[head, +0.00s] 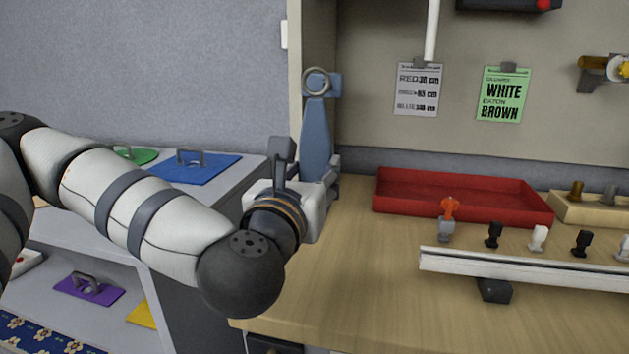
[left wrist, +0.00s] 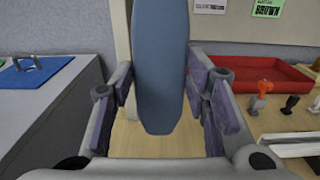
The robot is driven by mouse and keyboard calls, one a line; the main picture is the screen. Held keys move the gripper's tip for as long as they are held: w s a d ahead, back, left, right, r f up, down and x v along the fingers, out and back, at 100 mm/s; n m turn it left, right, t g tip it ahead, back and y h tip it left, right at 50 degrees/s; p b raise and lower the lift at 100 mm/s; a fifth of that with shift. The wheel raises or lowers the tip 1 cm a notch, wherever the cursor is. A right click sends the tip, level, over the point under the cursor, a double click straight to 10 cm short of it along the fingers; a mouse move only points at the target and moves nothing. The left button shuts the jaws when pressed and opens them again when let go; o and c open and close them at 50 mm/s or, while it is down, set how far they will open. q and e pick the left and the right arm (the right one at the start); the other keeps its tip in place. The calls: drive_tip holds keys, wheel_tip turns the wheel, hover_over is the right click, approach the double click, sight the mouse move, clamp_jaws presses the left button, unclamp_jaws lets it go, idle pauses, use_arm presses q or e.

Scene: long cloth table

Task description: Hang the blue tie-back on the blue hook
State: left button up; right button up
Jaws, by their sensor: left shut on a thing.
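The blue tie-back (head: 316,140) hangs upright in front of the edge of the wall panel, with a grey ring (head: 316,81) at its top. The ring overlaps the blue hook (head: 333,85) in the head view; I cannot tell whether it is around the hook or only in front of it. My left gripper (head: 322,184) is shut on the tie-back's lower part. In the left wrist view the blue band (left wrist: 160,70) runs between the two fingers of my left gripper (left wrist: 163,98). The ring and hook are outside that view. My right gripper is not in view.
A red tray (head: 460,192) stands on the wooden table (head: 345,300). A white rail (head: 520,265) and several small clips are nearer. A grey cabinet at left carries a blue panel with a handle (head: 195,168). Paper notes (head: 417,90) hang on the back wall.

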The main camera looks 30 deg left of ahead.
use_arm(q)
drive_tip(key=shift+w+a+f+b, duration=0.15)
drive_tip(key=shift+w+b, duration=0.2)
drive_tip(key=shift+b, duration=0.25)
drive_tip(key=shift+b+x, duration=0.8)
drive_tip(key=shift+x, duration=2.15)
drive_tip(key=shift+w+f, duration=0.1)
drive_tip(key=shift+w, duration=0.15)
drive_tip(key=shift+c, duration=0.5)
drive_tip(key=shift+w+a+f+b, duration=0.15)
drive_tip(key=shift+w+f+b, duration=0.3)
drive_tip(key=shift+w+f, duration=0.25)
drive_tip(key=shift+c, duration=0.7)
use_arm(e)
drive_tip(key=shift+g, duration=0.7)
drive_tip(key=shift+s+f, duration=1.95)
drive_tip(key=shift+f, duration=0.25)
use_arm(q)
drive_tip(key=shift+s, duration=0.1)
drive_tip(key=o, duration=1.5)
drive_tip(key=shift+c, duration=0.2)
